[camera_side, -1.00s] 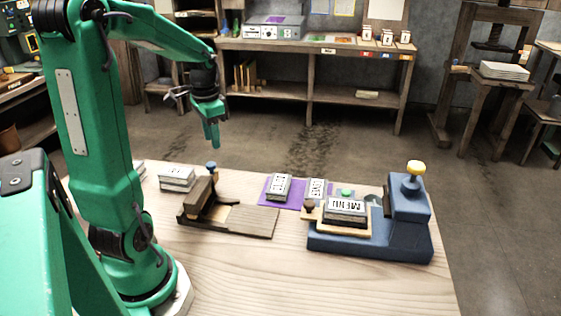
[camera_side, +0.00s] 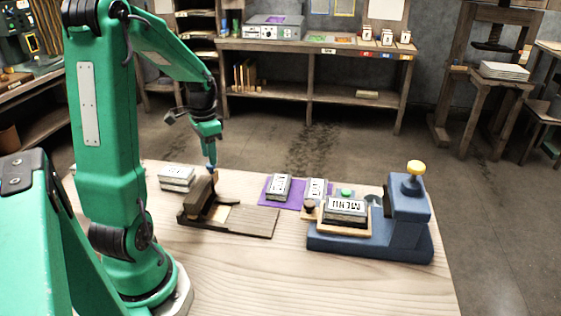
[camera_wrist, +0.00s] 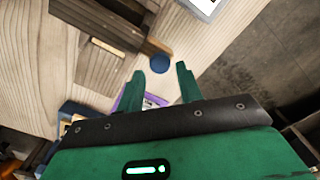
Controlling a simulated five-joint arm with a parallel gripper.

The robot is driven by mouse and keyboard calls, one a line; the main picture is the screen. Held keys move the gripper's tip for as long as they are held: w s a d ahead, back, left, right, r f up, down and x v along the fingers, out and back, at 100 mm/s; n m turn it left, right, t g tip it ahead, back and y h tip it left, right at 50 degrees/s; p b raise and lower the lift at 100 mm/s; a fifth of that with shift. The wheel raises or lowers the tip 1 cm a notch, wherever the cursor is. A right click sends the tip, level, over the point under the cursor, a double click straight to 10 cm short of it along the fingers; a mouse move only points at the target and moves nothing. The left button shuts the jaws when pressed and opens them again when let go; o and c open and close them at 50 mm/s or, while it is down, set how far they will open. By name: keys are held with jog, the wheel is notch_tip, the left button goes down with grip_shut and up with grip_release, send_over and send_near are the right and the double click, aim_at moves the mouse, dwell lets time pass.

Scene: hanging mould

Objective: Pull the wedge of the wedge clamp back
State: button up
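The wedge clamp (camera_side: 240,220) is a dark wooden fixture with a flat board, standing on the pale table. A blue knob (camera_side: 212,168) tops its upright wooden part, and the knob also shows in the wrist view (camera_wrist: 160,65). I cannot clearly make out the wedge itself. My gripper (camera_side: 212,155) points down just above the knob. In the wrist view my gripper (camera_wrist: 159,72) is open and empty, with the knob seen between and slightly beyond its two green fingertips. I cannot tell whether they touch it.
A blue press (camera_side: 410,215) with a yellow knob stands at the right, bearing a lettered block (camera_side: 347,206). A purple mat (camera_side: 268,196) with lettered blocks lies right of the clamp. A stack of blocks (camera_side: 176,178) lies behind it to the left. The front table is clear.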

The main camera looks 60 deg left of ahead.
jog(key=shift+f, duration=1.4)
grip_shut()
jog(key=shift+w+a+f, duration=0.15)
jog(key=shift+w+a, duration=1.65)
jog(key=shift+a, duration=0.05)
grip_release()
jog(key=shift+r, duration=0.2)
